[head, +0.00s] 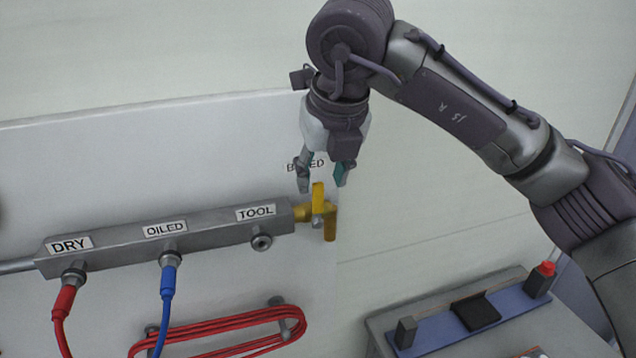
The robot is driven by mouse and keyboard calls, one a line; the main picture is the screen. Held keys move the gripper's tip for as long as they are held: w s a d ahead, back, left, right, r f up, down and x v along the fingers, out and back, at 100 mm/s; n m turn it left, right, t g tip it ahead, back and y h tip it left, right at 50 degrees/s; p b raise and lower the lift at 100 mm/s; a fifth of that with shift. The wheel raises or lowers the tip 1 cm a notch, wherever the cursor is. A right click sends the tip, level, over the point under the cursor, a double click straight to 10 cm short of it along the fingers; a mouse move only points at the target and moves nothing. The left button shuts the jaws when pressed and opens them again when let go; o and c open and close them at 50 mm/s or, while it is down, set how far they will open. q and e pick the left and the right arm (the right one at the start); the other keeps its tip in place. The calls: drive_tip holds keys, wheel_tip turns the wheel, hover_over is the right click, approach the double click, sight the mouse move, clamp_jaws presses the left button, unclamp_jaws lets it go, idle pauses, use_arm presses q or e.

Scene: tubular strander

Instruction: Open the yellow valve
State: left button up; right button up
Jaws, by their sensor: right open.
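The yellow valve (330,222) sits at the right end of a grey manifold bar (200,230) on a white wall panel. A yellow handle part (318,196) stands upright on it, and a darker yellow part hangs down at its right. My right gripper (322,182) points down just above the valve. Its two fingers are apart, one on each side of the handle's upper end in the picture. I cannot tell whether they touch it. My left gripper is not in view.
The bar carries labels DRY, OILED and TOOL, with a red hose (65,302) and a blue hose (168,282) below. A coiled red hose (222,335) hangs under it. A bench (520,335) with a blue strip and a red-topped block (541,278) stands lower right.

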sight(320, 187)
drive_tip(key=p+x, duration=0.1)
drive_tip(key=x, duration=0.3)
drive_tip(key=shift+w, duration=0.15)
drive_tip(key=shift+w+f+p, duration=0.1)
drive_tip(key=shift+f+p, duration=0.3)
drive_tip(key=shift+f, duration=0.1)
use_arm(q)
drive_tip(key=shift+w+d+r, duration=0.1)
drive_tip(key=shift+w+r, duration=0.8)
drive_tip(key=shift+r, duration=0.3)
use_arm(e)
drive_tip(key=shift+f, duration=0.15)
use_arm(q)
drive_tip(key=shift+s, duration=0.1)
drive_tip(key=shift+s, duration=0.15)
use_arm(e)
clamp_jaws()
